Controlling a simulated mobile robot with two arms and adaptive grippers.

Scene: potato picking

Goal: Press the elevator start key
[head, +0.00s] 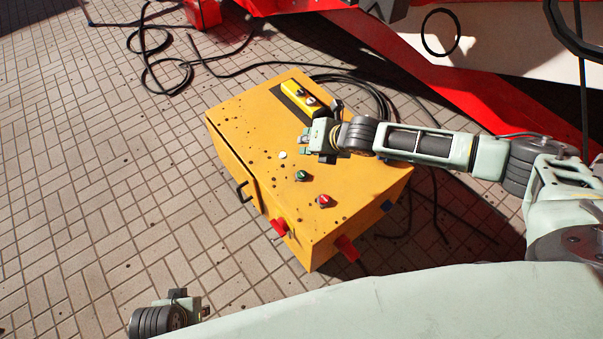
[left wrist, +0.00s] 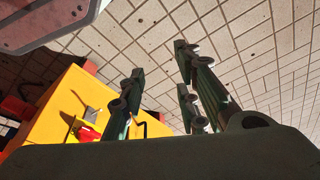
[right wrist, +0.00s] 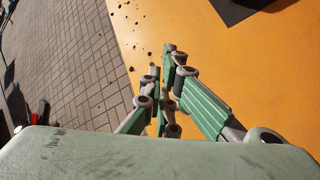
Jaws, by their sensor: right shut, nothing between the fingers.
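A yellow control box (head: 240,130) stands on the paving in the head view. On its top are a green key (head: 302,175) and a red key (head: 324,200), with a small pale round spot (head: 282,155) farther back. Which one is the start key, I cannot read. My right gripper (head: 306,140) is shut and empty over the box top, behind the green key. In the right wrist view its fingers (right wrist: 162,72) are together over the yellow surface. Neither key shows clearly there. My left gripper (left wrist: 160,62) is open and empty, low at the left, apart from the box.
A yellow pendant control (head: 303,97) lies on a dark patch at the box's back. Black cables (head: 165,75) lie on the paving. Red machinery (head: 450,85) fills the back right. The paving at left is clear.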

